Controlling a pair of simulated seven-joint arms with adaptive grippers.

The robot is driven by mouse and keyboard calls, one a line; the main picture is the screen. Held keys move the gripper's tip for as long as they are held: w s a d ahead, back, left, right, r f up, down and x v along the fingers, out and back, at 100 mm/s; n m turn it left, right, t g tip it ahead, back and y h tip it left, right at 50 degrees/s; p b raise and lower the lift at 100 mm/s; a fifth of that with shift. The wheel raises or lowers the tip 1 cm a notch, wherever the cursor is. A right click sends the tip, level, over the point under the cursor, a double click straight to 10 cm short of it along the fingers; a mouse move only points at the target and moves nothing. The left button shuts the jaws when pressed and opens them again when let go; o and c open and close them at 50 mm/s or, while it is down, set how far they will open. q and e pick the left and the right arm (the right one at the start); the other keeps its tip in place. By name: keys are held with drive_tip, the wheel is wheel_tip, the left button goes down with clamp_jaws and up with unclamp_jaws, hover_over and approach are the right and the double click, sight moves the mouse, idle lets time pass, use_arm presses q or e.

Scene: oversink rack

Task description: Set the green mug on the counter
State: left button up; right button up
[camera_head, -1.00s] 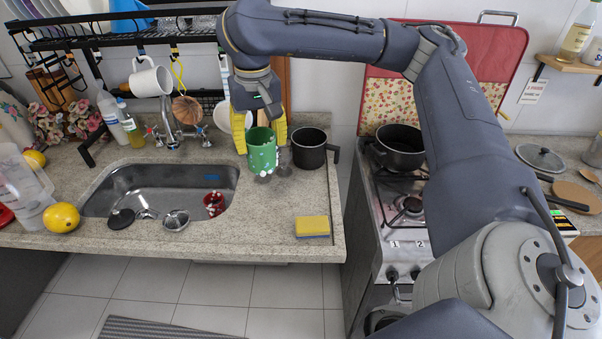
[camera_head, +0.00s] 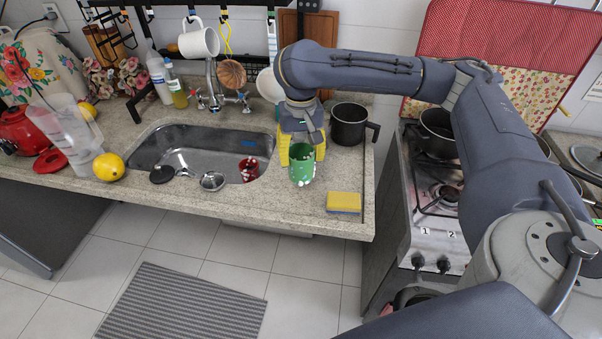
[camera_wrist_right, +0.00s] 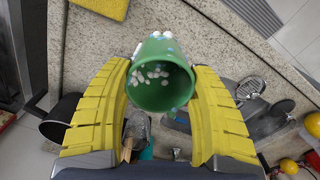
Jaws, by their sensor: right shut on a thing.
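The green mug (camera_head: 302,171) has white spots and looks upright over the counter, right of the sink. My right gripper (camera_head: 302,152) has yellow fingers and is shut on it. In the right wrist view the mug (camera_wrist_right: 160,76) sits between both curved fingers, its open mouth towards the camera. The counter (camera_head: 280,195) is speckled stone. I cannot tell whether the mug's base touches it. My left gripper is not in view.
A black pot (camera_head: 349,124) stands behind and right of the mug. A yellow sponge (camera_head: 344,201) lies in front and right. The sink (camera_head: 205,148) is to the left, with a red spotted mug (camera_head: 249,169) in it. Bare counter lies around the green mug.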

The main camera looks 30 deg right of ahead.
drive_tip(key=shift+f, duration=3.45)
drive_tip(key=shift+f, duration=0.1)
drive_tip(key=o, duration=1.5)
wheel_tip(320, 180, up, 12)
